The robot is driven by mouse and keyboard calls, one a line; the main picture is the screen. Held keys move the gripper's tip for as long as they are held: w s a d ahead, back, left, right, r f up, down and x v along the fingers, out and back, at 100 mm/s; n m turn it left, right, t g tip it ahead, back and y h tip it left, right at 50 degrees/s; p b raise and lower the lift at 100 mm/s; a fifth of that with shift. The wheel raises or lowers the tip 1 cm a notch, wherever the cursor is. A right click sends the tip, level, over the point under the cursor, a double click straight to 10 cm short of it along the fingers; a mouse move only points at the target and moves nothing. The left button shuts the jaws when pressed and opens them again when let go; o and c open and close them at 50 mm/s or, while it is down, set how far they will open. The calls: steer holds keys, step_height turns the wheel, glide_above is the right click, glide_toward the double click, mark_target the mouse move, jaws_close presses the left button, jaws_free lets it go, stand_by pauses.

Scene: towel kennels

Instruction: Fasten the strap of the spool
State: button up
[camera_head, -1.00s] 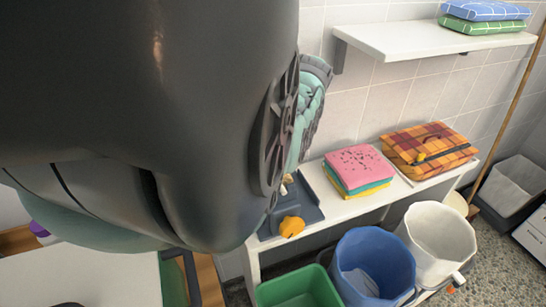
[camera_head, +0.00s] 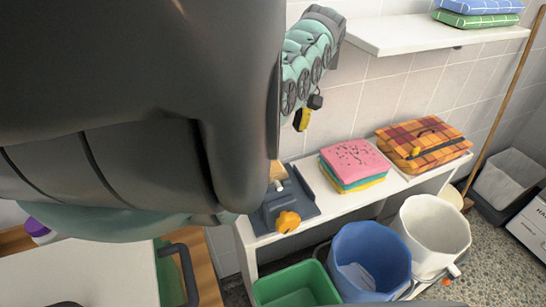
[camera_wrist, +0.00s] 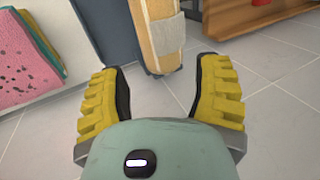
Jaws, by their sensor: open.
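A tan, wood-coloured piece with a light grey band around it (camera_wrist: 158,40) shows at the top middle of the wrist view. It may be the spool with its strap, but I cannot tell whether the band is fastened. In the head view, a small tan piece (camera_head: 277,171) stands at a dark blue-grey base (camera_head: 302,208) with an orange knob (camera_head: 288,221), partly hidden by my arm. My gripper (camera_head: 308,110) hangs above and to the right of that base, apart from it. In the wrist view, its yellow fingers (camera_wrist: 160,85) are wide apart with nothing between them.
Folded pink, yellow and teal towels (camera_head: 353,165) and an orange plaid bundle (camera_head: 423,145) sit on the white bench. A blue bucket (camera_head: 370,250), a white bucket (camera_head: 433,230) and a green bin (camera_head: 297,287) stand below. A wall shelf (camera_head: 400,33) is at upper right.

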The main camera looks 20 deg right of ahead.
steer(key=shift+a+v, duration=0.15)
steer(key=shift+v, duration=0.7)
steer(key=shift+a+v, duration=0.15)
steer(key=shift+v, duration=0.7)
steer(key=shift+w+r, duration=0.1)
steer(key=shift+r, duration=0.1)
